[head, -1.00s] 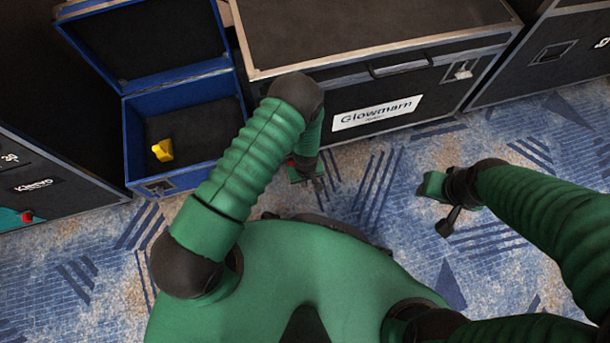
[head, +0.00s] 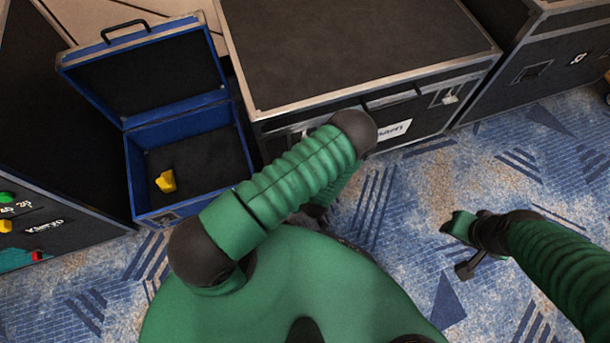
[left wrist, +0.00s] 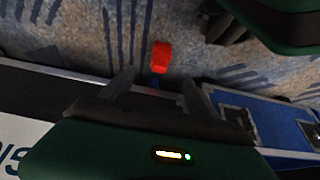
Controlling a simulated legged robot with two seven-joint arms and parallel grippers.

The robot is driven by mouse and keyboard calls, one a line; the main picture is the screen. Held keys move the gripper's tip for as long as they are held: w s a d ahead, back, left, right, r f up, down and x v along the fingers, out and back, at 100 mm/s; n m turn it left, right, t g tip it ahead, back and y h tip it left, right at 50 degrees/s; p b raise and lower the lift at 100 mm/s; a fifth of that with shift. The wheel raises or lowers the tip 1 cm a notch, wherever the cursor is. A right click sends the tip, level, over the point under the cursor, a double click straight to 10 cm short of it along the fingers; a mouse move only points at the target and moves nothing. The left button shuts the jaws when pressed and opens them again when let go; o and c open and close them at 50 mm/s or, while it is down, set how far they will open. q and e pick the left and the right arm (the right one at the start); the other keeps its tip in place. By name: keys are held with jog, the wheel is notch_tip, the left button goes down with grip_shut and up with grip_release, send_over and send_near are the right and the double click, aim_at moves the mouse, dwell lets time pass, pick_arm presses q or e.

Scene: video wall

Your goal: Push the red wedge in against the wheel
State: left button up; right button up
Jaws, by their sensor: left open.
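The red wedge (left wrist: 161,56) lies on the carpet in the left wrist view, just beyond and between my left fingertips, with nothing gripped. My left gripper (left wrist: 158,84) is open, its two dark fingers pointing toward the wedge. A small dark bluish shape below the wedge is too unclear to name as the wheel. In the head view my left arm hides most of that gripper and the wedge, in front of the big black case (head: 350,55). My right gripper (head: 463,247) is over bare carpet at the right; its jaw opening is unclear.
An open blue case (head: 185,120) with a yellow block (head: 166,181) inside stands at the left; it also shows in the left wrist view (left wrist: 282,128). A dark case (head: 60,185) stands farther left, another (head: 545,70) at the right. Carpet at the right is free.

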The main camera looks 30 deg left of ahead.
pick_arm(q)
jog(key=b+x, duration=0.9)
jog(key=x, duration=0.7)
jog(key=shift+f, duration=0.35)
jog(key=shift+a, duration=0.1)
grip_shut()
